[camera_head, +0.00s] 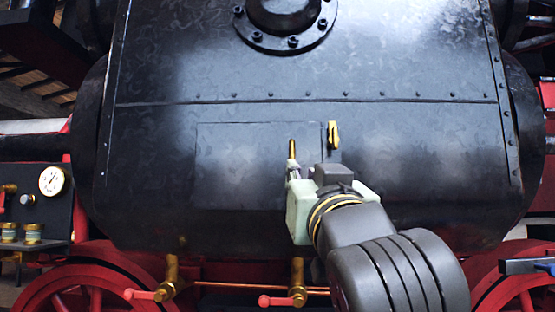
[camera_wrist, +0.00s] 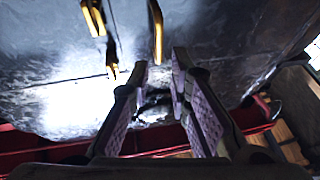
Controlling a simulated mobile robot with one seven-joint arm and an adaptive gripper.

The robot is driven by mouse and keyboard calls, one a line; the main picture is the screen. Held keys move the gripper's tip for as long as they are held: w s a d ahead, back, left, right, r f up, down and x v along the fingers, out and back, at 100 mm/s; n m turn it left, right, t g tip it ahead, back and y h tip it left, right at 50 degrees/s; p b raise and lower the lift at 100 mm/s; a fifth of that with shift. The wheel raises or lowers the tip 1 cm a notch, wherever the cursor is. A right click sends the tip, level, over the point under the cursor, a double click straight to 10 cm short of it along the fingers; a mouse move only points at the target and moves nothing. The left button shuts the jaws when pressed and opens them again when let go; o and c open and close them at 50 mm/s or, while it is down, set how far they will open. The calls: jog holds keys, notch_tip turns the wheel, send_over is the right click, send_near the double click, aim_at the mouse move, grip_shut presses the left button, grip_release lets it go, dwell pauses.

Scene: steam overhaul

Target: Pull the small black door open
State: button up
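The small black door (camera_head: 240,165) is a flat rectangular panel in the side of the large black boiler casing. Its outline looks flush with the casing, so it appears shut. A slim upright brass handle (camera_head: 292,149) stands near its right side, just above my gripper (camera_head: 293,170). A yellow latch-like piece (camera_head: 333,135) sits by its upper right corner. In the wrist view my gripper (camera_wrist: 160,68) is open, with a gap between its two fingers and nothing held. An upright brass bar (camera_wrist: 157,30) shows just beyond the fingertips. My arm hides the door's lower right corner.
A round bolted flange (camera_head: 285,15) projects above the door. Brass valves with red handles (camera_head: 298,285) stick out below the casing. A white gauge (camera_head: 52,180) is at the left. Red wheels flank the bottom. The casing left of the door is clear.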

aim_at(256, 164)
jog(key=p+x, duration=0.3)
jog(key=x, duration=0.7)
jog(key=shift+w, duration=0.35)
jog(key=shift+c, duration=0.5)
grip_shut()
